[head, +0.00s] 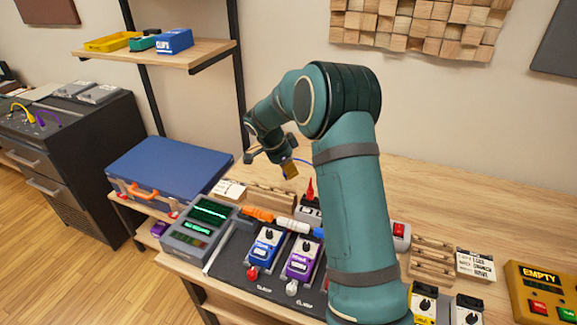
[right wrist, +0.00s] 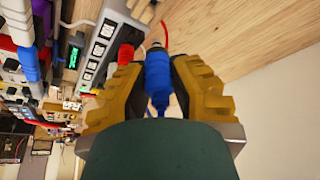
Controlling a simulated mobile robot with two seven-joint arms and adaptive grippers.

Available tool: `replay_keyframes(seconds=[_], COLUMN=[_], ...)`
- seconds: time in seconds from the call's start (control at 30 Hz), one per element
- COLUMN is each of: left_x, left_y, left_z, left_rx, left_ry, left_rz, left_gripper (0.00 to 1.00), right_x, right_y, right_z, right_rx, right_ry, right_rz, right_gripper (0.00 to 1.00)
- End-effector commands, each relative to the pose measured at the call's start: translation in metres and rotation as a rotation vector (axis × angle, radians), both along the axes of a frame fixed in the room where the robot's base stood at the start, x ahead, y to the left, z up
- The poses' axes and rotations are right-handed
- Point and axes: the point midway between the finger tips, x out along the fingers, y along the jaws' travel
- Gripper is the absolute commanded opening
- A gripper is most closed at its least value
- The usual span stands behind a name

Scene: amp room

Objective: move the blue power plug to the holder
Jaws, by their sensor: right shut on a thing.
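My right gripper (head: 288,168) is above the back of the wooden table, beyond the pedalboard. In the right wrist view the same gripper (right wrist: 157,90) has its two yellow-padded fingers closed on the blue power plug (right wrist: 157,80), which points away from my palm. In the head view the plug is mostly hidden by the gripper. A wooden holder (head: 269,199) lies behind the pedalboard with a card beside it. A second wooden holder (head: 432,262) stands to the right, next to another card. I cannot tell which is meant. My left gripper is not in view.
A power strip (head: 307,213) with a red plug (head: 310,190) stands below the gripper; the strip (right wrist: 92,60) also shows in the wrist view. Blue and purple pedals (head: 302,258) are on the board. A blue case (head: 168,165) is left. The table's back right is clear.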

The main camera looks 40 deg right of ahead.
Motion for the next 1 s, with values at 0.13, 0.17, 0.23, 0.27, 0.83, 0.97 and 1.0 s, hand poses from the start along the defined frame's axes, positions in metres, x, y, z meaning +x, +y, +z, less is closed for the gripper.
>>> replay_keyframes(seconds=[0.13, 0.17, 0.23, 0.27, 0.83, 0.97, 1.0], left_x=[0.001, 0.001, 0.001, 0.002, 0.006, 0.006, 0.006], left_y=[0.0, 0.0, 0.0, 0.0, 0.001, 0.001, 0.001], left_z=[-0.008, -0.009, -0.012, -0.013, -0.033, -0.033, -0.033], left_rx=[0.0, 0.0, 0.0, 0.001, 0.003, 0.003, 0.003], left_ry=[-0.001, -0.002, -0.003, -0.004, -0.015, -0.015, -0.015], left_rz=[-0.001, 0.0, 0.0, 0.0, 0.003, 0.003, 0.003], left_gripper=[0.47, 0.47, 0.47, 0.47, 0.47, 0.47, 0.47], right_x=[0.0, 0.0, -0.001, -0.001, 0.0, 0.0, 0.0], right_y=[0.0, 0.0, 0.0, 0.0, 0.0, 0.0, 0.0], right_z=[-0.016, -0.018, -0.025, -0.027, -0.049, -0.048, -0.048], right_rx=[0.0, 0.0, 0.0, 0.0, 0.0, 0.0, 0.0], right_ry=[0.001, 0.001, 0.002, 0.002, -0.001, 0.0, 0.0], right_rz=[0.001, 0.001, 0.0, 0.0, 0.001, 0.001, 0.001], right_gripper=[0.0, 0.0, 0.0, 0.0, 0.0, 0.0, 0.0])
